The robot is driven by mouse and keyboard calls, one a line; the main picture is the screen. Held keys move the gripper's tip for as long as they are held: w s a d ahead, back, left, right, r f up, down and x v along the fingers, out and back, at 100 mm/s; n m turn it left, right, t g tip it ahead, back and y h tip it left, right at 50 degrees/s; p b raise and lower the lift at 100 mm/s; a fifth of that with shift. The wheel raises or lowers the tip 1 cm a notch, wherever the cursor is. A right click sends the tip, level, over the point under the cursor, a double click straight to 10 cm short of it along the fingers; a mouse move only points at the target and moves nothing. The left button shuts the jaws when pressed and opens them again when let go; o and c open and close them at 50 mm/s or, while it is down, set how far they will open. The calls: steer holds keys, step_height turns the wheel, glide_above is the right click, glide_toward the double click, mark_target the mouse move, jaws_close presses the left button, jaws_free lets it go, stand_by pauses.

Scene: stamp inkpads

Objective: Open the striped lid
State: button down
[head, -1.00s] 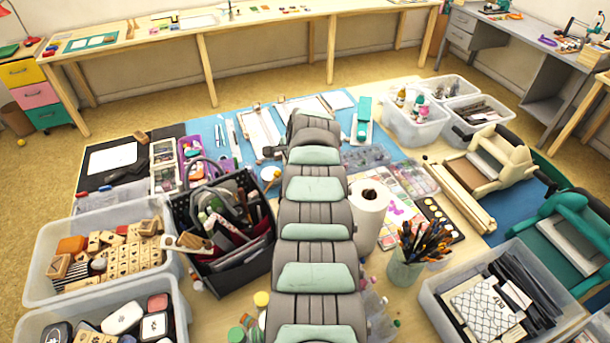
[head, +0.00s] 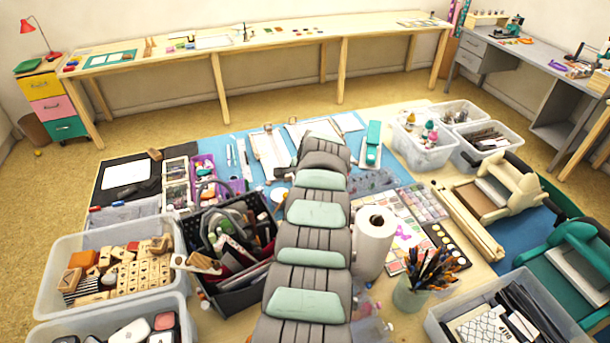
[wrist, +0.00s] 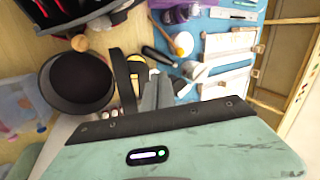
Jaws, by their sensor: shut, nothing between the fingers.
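In the wrist view my gripper (wrist: 158,92) shows as two grey fingers together, shut and empty, pointing over the worktable. In the head view my arm reaches up the middle and hides the gripper. I cannot pick out a striped lid for certain. A small black-and-white striped piece (head: 78,290) lies among wooden stamps in the clear bin (head: 55,245) at left. Several inkpad-like cases (head: 130,334) sit in the front-left bin (head: 190,318), cut off by the frame. My gripper is well away from both bins.
A black tool caddy (head: 245,292) stands between the stamp bin and my arm. A paper roll (head: 374,245) and a brush cup (head: 411,295) stand right of my arm. More clear bins (head: 424,152) and die-cut machines (head: 500,190) are at right.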

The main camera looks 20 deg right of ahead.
steer(key=shift+s+a+r+p, duration=0.1)
steer(key=shift+s+r+p, duration=0.1)
steer(key=shift+r+p, duration=0.3)
steer(key=v, duration=0.7)
steer(key=shift+s+r, duration=0.25)
steer(key=shift+r, duration=0.05)
